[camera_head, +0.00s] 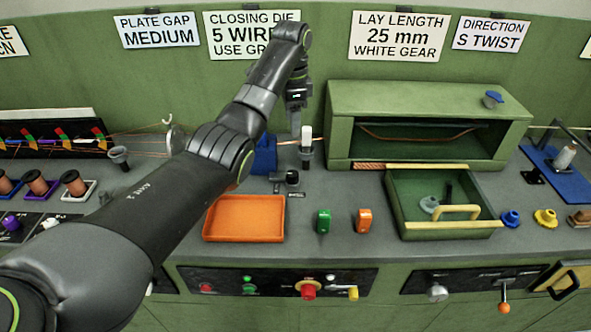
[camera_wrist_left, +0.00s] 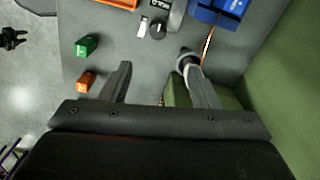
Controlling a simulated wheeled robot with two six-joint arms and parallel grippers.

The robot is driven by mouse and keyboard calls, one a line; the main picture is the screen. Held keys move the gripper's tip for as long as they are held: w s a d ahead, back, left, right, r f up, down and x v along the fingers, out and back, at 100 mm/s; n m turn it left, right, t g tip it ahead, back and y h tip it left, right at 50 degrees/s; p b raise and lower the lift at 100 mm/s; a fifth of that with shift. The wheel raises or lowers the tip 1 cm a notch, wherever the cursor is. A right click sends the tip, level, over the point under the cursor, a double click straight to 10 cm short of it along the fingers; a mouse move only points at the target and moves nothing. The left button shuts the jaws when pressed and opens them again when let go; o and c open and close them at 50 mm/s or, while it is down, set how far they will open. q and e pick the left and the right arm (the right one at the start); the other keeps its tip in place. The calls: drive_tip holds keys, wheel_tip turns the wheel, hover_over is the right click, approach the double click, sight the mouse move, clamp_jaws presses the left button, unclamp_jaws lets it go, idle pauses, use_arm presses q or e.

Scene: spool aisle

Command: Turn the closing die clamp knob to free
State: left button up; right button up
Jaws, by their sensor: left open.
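A small black knob (camera_head: 292,178) stands on the grey bench top behind the orange tray, beside a small label; I take it as the closing die clamp knob. In the left wrist view the dark round knob (camera_wrist_left: 158,30) lies beyond my fingertips, with a small white piece beside it. My left gripper (camera_head: 298,122) points down above the bench, behind the knob. In the wrist view its fingers (camera_wrist_left: 156,66) are spread with nothing held, apart from the knob. A pale round post (camera_wrist_left: 187,62) shows close to the right finger. My right gripper is out of view.
The orange tray (camera_head: 244,219), a green block (camera_head: 323,221) and an orange block (camera_head: 364,220) are in front. A blue block (camera_head: 264,155) stands behind the knob. A green housing (camera_head: 345,125) and open drawer (camera_head: 407,222) are to the right.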

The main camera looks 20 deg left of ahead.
use_arm(q)
wheel_tip(320, 180, down, 2)
drive_tip(key=f, duration=0.1)
drive_tip(key=p, duration=0.1)
hover_over(293, 174)
wheel_tip(293, 174, down, 9)
drive_tip(key=shift+a+r, duration=0.1)
drive_tip(key=shift+r, duration=0.1)
wheel_tip(293, 174, down, 4)
drive_tip(key=shift+f, duration=0.65)
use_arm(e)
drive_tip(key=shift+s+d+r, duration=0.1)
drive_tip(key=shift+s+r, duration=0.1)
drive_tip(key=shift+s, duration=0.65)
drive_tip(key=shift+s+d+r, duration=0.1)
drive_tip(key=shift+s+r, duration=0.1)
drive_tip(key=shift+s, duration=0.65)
use_arm(q)
drive_tip(key=shift+c, duration=0.3)
drive_tip(key=c, duration=0.9)
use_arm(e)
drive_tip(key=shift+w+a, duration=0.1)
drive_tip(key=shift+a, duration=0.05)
